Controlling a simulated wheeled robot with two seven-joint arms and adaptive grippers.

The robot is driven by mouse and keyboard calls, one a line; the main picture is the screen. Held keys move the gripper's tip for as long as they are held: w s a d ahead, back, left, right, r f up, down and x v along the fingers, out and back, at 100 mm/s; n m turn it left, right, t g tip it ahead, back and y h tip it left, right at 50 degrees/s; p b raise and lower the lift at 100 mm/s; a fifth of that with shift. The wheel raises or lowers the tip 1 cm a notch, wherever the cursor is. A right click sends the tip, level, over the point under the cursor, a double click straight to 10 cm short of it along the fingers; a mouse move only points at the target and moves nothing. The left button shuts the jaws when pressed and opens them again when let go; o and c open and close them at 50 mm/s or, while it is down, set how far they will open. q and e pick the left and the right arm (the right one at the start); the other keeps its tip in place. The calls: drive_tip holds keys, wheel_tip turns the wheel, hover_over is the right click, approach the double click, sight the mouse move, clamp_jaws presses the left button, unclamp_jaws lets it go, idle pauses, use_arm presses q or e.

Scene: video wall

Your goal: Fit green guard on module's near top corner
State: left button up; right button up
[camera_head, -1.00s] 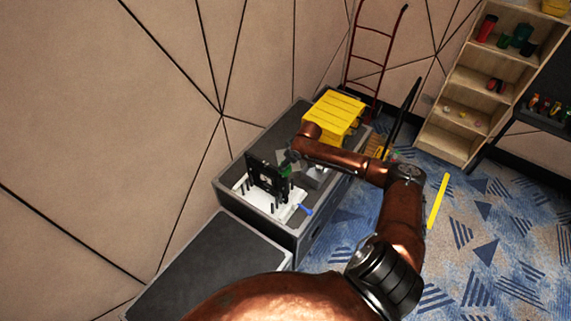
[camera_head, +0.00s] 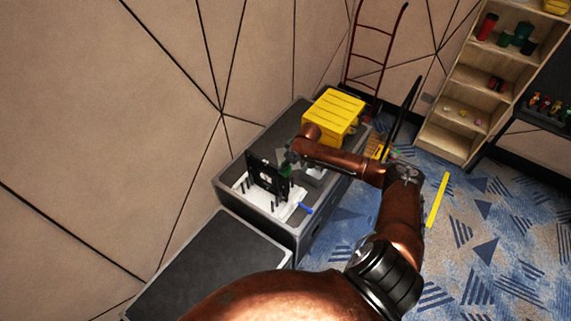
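The black module (camera_head: 268,176) stands upright on a white sheet or base (camera_head: 288,211) on the dark case. The green guard (camera_head: 285,170) shows as a small green patch at the module's right upper edge, touching or very close to it; I cannot tell which. My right gripper (camera_head: 287,160) is at the end of the copper arm, right beside the green guard. Its fingers are too small and partly hidden, so their grip is unclear. My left gripper is out of view.
A yellow crate (camera_head: 336,113) stands on the case behind my arm. A blue-handled item (camera_head: 306,209) lies at the case's near edge. A lower dark case (camera_head: 208,272) is in front. A red ladder (camera_head: 372,58) and wooden shelf (camera_head: 461,107) stand behind.

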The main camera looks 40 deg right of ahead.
drive_tip(key=shift+f, duration=1.1)
drive_tip(key=shift+f, duration=0.5)
idle(0.4)
drive_tip(key=o, duration=1.1)
drive_tip(key=o, duration=0.4)
drive_tip(key=shift+o, duration=0.2)
